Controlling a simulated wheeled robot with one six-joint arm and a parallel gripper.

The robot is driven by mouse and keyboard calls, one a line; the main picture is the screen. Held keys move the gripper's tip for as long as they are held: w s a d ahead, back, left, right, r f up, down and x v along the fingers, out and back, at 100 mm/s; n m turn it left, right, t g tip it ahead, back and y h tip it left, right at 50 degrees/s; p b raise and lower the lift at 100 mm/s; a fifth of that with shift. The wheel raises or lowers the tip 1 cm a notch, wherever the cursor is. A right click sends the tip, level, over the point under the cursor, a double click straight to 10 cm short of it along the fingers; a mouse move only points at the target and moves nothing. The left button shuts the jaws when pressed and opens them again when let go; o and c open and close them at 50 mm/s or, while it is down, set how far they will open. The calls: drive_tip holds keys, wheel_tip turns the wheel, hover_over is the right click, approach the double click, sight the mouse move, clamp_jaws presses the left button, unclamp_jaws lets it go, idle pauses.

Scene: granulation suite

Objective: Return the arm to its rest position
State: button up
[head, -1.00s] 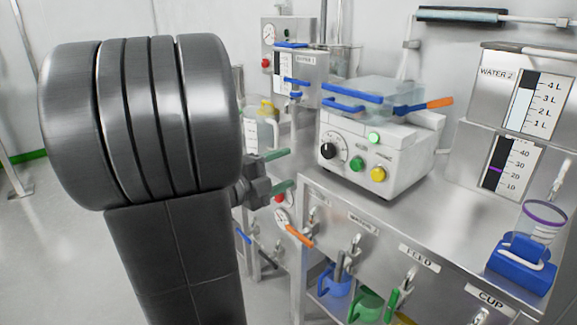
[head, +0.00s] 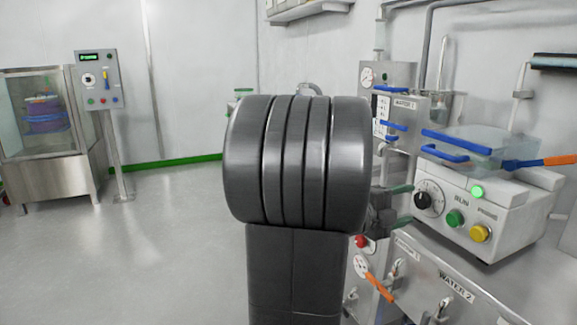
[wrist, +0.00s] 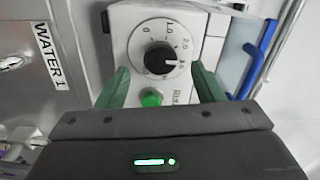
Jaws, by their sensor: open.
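My arm fills the middle of the head view, its dark rounded joint in front and a column-like link below. My gripper (head: 404,205) shows at its right side, its two green fingers apart with nothing between them. In the wrist view my gripper (wrist: 160,78) is open and empty. It faces the white machine (wrist: 185,25), with the black dial (wrist: 158,57) and green button (wrist: 151,98) seen between the fingers. I cannot tell whether a finger touches the machine. Part of the arm is hidden behind the big joint.
The white machine (head: 520,225) with a clear blue-handled lid (head: 480,150) stands right of my gripper. The WATER 1 unit (head: 402,118) is behind it, and the WATER 2 front (head: 430,262) is below. Open floor (head: 150,255) lies left, with a glass-fronted cabinet (head: 50,165) and a control post (head: 100,85).

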sight(420, 201)
drive_tip(key=shift+b+x, duration=0.3)
drive_tip(key=shift+x, duration=2.05)
drive_tip(key=shift+a, duration=0.1)
drive_tip(key=p+v, duration=0.3)
drive_tip(key=v, duration=1.1)
drive_tip(key=b+x, duration=0.2)
drive_tip(key=x, duration=1.2)
drive_tip(key=shift+d+b, duration=0.3)
drive_tip(key=shift+b, duration=0.1)
drive_tip(key=n+p, duration=0.2)
drive_tip(key=shift+a+r+n, duration=0.2)
drive_tip(key=shift+r+n, duration=0.05)
drive_tip(key=shift+n, duration=0.05)
drive_tip(key=n+p, duration=0.4)
drive_tip(key=n, duration=0.2)
drive_tip(key=shift+n+p, duration=0.3)
drive_tip(key=shift+p, duration=0.05)
drive_tip(key=n+p, duration=0.2)
drive_tip(key=n, duration=0.2)
drive_tip(key=shift+f+p, duration=0.1)
drive_tip(key=shift+p, duration=0.2)
drive_tip(key=n+p, duration=0.2)
drive_tip(key=n, duration=0.2)
drive_tip(key=shift+s+f+n, duration=0.1)
drive_tip(key=shift+f+n, duration=0.05)
drive_tip(key=shift+n, duration=0.25)
